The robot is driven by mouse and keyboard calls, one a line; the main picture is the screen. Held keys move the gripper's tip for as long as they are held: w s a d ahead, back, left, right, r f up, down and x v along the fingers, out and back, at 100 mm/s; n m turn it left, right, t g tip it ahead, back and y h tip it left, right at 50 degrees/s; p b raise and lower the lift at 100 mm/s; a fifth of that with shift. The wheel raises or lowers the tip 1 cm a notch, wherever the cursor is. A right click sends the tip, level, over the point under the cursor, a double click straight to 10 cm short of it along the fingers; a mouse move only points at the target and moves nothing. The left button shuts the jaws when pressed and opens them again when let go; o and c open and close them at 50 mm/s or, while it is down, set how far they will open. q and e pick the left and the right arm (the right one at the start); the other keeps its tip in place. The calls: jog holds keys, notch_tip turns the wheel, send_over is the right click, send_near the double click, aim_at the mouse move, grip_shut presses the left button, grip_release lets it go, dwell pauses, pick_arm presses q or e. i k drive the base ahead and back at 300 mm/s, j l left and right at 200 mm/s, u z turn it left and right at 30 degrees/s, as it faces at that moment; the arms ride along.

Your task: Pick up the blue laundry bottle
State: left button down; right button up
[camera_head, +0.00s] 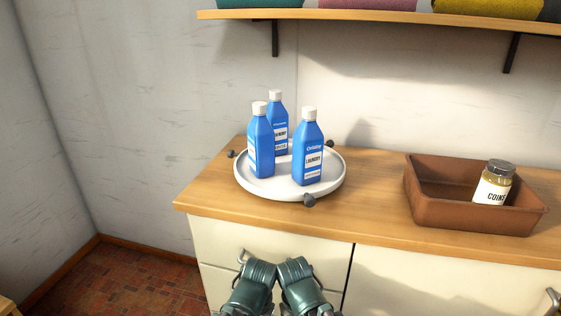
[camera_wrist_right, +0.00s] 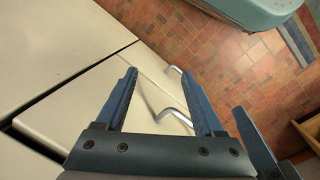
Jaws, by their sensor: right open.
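Three alike blue laundry bottles with white caps and white labels stand upright on a round white tray (camera_head: 258,189) on the wooden counter. One is at the front left (camera_head: 260,143), one at the front right (camera_head: 308,150), and one behind (camera_head: 278,120), partly hidden by the front left one. My two arms end low at the bottom middle of the head view, in front of the cabinet and apart from the bottles. My right gripper (camera_wrist_right: 160,73) is open and empty before the cabinet front. A blue finger-like part at the right of the wrist view may be my left gripper; its jaws are unclear.
The tray has dark knobs (camera_head: 309,200) around its rim. A brown bin (camera_head: 432,207) holding a labelled jar (camera_head: 494,184) stands to the right on the counter (camera_head: 375,187). A shelf (camera_head: 390,17) hangs above. Metal handles (camera_wrist_right: 172,116) stick out from the cabinet.

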aim_at(261, 135)
jog(key=k+j+z, duration=0.15)
jog(key=j, duration=0.25)
jog(key=k+j+z, duration=0.2)
jog(key=j, duration=0.2)
jog(key=j+z, duration=0.15)
jog(key=j, duration=0.2)
jog(key=k, duration=0.05)
